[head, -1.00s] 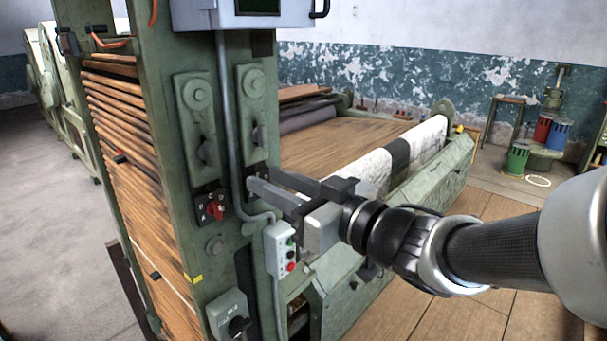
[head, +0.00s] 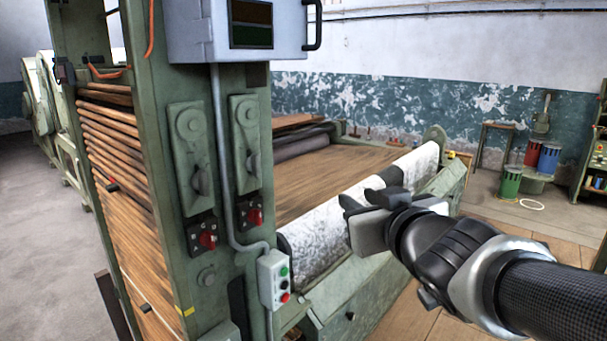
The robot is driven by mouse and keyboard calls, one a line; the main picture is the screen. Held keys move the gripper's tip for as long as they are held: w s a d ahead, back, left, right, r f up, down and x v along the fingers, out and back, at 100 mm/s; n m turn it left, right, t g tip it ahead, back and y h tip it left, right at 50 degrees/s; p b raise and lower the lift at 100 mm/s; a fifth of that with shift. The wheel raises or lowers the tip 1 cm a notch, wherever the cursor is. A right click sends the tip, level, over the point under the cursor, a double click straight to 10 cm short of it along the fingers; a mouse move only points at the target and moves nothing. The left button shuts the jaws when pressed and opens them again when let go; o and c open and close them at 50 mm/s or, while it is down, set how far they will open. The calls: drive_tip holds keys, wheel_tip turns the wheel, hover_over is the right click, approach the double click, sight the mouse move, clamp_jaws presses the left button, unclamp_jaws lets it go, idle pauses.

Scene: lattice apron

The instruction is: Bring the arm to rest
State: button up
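My gripper (head: 352,208) is at the right of centre, in front of the white fabric roll of the machine. It is clear of the green control column (head: 165,190) and touches no switch. Its fingers are foreshortened and partly hidden by its own body, so the gap between them cannot be judged. No held object shows. My arm runs from it to the lower right corner.
The column carries two red rotary knobs (head: 208,240), two levers and a push-button box (head: 275,278). A grey display cabinet (head: 240,28) overhangs at the top. The fabric roll (head: 325,240) lies close behind my gripper. Coloured bins (head: 548,158) stand far right. Floor shows at right.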

drive_tip(key=s+d+f+m+g+h+p, duration=0.1)
drive_tip(key=s+d+f+m+g+h, duration=0.25)
drive_tip(key=d, duration=0.35)
drive_tip(key=s+a+f+g+p, duration=0.1)
drive_tip(key=s+f+g, duration=0.1)
drive_tip(key=s, duration=0.5)
drive_tip(key=s+a+f+g, duration=0.1)
drive_tip(key=s+f+g, duration=0.1)
drive_tip(key=s+g, duration=0.2)
drive_tip(key=s, duration=0.3)
drive_tip(key=shift+s+a+f+p, duration=0.2)
drive_tip(key=shift+a+f+p, duration=0.1)
drive_tip(key=shift+f+p, duration=0.1)
